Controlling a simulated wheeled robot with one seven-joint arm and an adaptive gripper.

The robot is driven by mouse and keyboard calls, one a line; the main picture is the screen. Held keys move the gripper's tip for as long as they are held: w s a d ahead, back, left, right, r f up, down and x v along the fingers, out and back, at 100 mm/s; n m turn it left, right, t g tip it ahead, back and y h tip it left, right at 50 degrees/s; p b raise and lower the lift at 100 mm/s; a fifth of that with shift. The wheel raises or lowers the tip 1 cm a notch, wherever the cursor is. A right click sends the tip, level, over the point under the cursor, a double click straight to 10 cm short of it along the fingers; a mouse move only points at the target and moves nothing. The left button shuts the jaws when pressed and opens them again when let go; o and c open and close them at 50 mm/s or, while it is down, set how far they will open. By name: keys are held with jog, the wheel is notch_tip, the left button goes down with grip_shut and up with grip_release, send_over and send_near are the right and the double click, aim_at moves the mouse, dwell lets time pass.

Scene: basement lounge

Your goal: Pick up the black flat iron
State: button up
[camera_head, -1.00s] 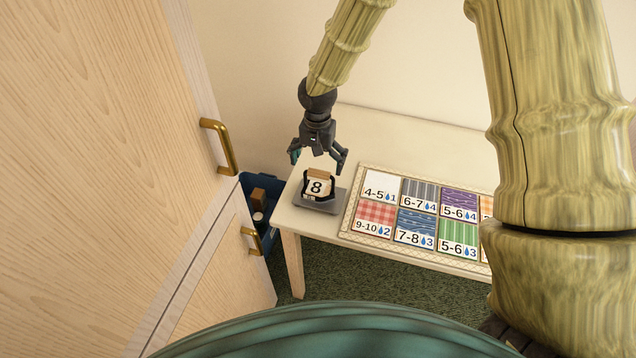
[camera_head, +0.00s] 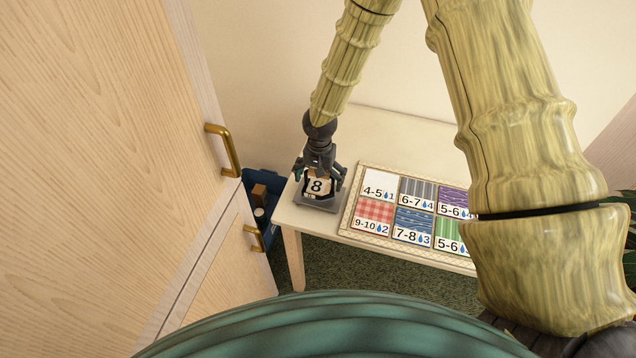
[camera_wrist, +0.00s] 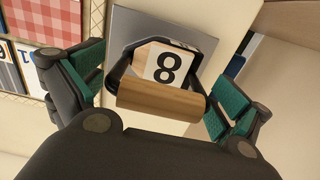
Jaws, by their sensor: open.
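The black flat iron (camera_head: 316,196) has a wooden handle and a white label with an 8. It sits on a grey plate (camera_head: 322,207) at the left end of the table. In the wrist view the iron's wooden handle (camera_wrist: 160,99) lies crosswise, with the grey plate (camera_wrist: 124,28) behind it. My gripper (camera_head: 319,180) is open and directly over the iron. In the wrist view its green-padded fingers (camera_wrist: 155,88) stand on either side of the handle, apart from each other. Whether either pad touches the iron cannot be told.
A patterned board (camera_head: 350,222) with numbered fabric squares lies just right of the iron. A wooden cabinet with brass handles (camera_head: 222,150) stands at the left. A blue bin (camera_head: 273,184) is on the floor between cabinet and table. The table behind the board is clear.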

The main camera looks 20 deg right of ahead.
jog(key=shift+f, duration=0.6)
jog(key=c, duration=1.1)
jog(key=shift+r, duration=0.2)
